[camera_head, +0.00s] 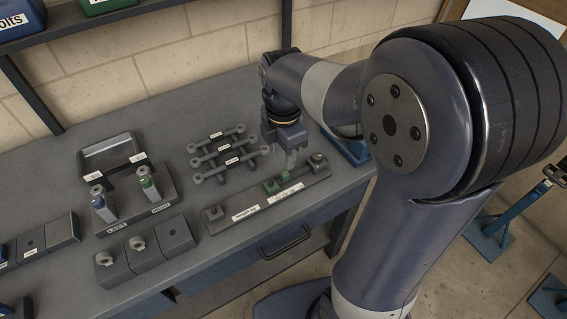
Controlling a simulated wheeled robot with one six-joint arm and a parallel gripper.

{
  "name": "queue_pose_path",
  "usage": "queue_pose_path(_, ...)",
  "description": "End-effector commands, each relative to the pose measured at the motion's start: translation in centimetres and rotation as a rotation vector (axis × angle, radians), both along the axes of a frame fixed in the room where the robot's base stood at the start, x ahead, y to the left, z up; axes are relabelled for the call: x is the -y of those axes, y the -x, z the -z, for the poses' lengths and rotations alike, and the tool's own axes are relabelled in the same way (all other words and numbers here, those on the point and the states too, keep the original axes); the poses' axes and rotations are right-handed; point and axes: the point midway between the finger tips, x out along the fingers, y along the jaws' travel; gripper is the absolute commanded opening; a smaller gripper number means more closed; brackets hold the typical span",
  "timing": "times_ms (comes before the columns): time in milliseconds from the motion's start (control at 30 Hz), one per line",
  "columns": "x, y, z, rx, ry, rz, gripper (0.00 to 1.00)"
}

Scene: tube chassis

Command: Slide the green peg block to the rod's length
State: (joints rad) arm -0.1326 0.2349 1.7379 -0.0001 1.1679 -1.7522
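The green peg block (272,186) sits on a long dark rail fixture (238,214) with white labels along its front. A second small green piece (284,177) shows just right of it. A dark end block stands at the fixture's left end and a block with a round knob near its right end. Several dark rods (222,152) with round ends and white labels lie on a rack behind the fixture. My gripper (291,160) points down just above and behind the green block. Its fingers are small and partly overlapping, so their opening is unclear, and no held object shows.
Left of the fixture, a dark stand (142,208) holds a blue-marked and a green-marked bottle, labelled LEFT and RIGHT. A grey tray (110,152) lies behind it. Dark blocks (175,236) line the front edge. The bench (200,100) is clear at the back.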

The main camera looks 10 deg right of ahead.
Motion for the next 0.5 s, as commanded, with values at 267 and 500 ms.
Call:
queue_pose_path(267,0.0,0.0,-3.5,0.0,0.0,0.0,0.38)
queue_pose_path(500,0.0,0.0,-3.8,-0.001,0.0,0.0,0.38)
